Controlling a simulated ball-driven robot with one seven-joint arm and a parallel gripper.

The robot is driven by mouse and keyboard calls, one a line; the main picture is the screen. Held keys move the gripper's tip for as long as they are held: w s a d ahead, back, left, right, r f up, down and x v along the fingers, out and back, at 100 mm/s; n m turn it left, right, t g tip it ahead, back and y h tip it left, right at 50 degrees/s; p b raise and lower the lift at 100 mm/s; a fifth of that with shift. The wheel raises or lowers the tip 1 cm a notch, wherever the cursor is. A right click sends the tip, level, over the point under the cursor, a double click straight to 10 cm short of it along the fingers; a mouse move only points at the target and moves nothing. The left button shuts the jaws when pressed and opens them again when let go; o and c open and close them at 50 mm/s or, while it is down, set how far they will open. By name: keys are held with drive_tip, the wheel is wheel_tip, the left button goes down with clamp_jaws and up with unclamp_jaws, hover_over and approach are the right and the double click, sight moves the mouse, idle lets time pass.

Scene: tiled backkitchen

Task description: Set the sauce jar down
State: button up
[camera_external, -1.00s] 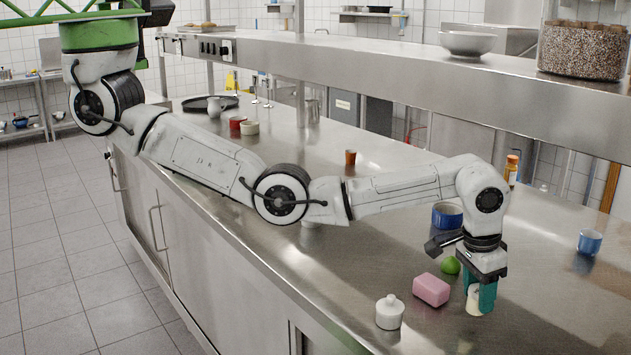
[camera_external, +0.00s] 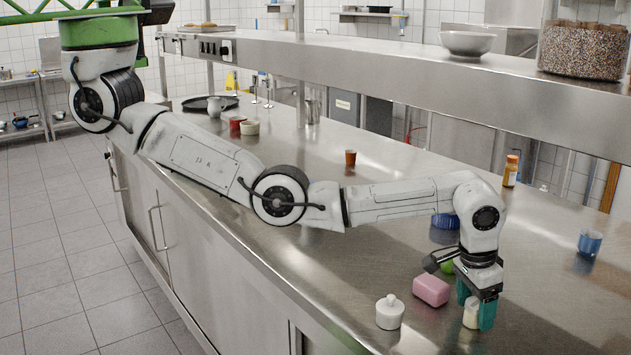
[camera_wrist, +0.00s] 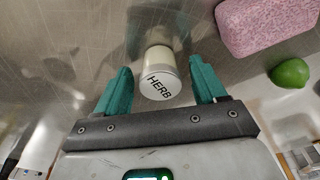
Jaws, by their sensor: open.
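A small pale jar (camera_external: 471,316) stands on the steel counter, partly hidden by my gripper. In the wrist view the jar (camera_wrist: 159,58) has a white lid reading "HERB" and appears upright; no sauce label shows. My gripper (camera_external: 476,308) points down over it, with one teal finger on each side. In the wrist view the fingers (camera_wrist: 161,70) are spread, with clear gaps between them and the jar.
A pink block (camera_external: 431,290) and a green lime (camera_external: 448,267) lie left of the jar. A white lidded pot (camera_external: 389,312) stands further left. A blue bowl (camera_external: 444,230) is behind, partly hidden by my arm. A blue cup (camera_external: 589,242) stands right; counter between is clear.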

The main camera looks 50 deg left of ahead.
sight(468, 305)
wheel_tip(468, 305, up, 12)
drive_tip(key=s, duration=0.1)
drive_tip(key=shift+s+a+r+b, duration=0.15)
drive_tip(key=shift+s+a+b, duration=0.1)
drive_tip(key=shift+a+b, duration=0.15)
